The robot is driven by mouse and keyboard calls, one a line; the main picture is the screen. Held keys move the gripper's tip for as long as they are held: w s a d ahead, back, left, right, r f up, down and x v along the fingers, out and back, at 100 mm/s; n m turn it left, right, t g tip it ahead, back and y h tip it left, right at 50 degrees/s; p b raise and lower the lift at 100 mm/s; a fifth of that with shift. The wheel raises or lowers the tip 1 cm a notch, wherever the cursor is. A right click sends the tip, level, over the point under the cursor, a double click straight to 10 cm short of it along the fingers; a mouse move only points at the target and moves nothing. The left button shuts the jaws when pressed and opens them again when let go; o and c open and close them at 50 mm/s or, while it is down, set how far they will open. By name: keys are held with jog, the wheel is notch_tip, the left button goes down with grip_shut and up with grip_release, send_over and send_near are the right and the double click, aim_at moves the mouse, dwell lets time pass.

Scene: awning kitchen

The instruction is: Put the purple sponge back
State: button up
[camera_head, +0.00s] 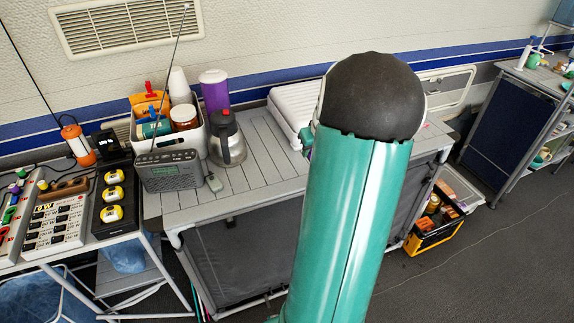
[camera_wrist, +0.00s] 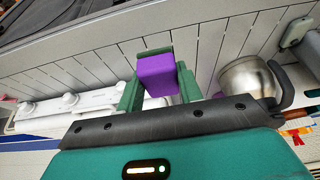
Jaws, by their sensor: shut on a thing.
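The purple sponge (camera_wrist: 156,75) shows in the wrist view as a purple block between the two green fingers of my gripper (camera_wrist: 158,80). My gripper is shut on it, over the grey slatted table (camera_wrist: 100,65). I cannot tell whether the sponge touches the tabletop. In the head view my green arm hides most of the gripper and the sponge. The gripper is between the steel coffee pot (camera_head: 228,140), which also shows in the wrist view (camera_wrist: 247,80), and a white ribbed case (camera_wrist: 68,104).
A grey radio (camera_head: 170,171), a white bin (camera_head: 186,138) of goods and a purple container (camera_head: 214,92) crowd the table's left part. The white case (camera_head: 297,105) lies along the wall. The slatted top (camera_head: 250,185) is clear in front of the pot.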

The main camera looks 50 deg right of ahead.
jog(key=w, duration=0.1)
jog(key=w+f, duration=0.2)
jog(key=w, duration=0.1)
jog(key=shift+d, duration=0.15)
send_near(289, 167)
jog(key=shift+w+d+f, duration=0.5)
jog(key=shift+w+f, duration=0.2)
jog(key=shift+f, duration=0.05)
jog(key=shift+w+f, duration=0.35)
jog(key=shift+f, duration=0.15)
jog(key=shift+w+f, duration=0.1)
jog(key=shift+f, duration=1.5)
jog(key=shift+f, duration=0.15)
jog(key=o, duration=1)
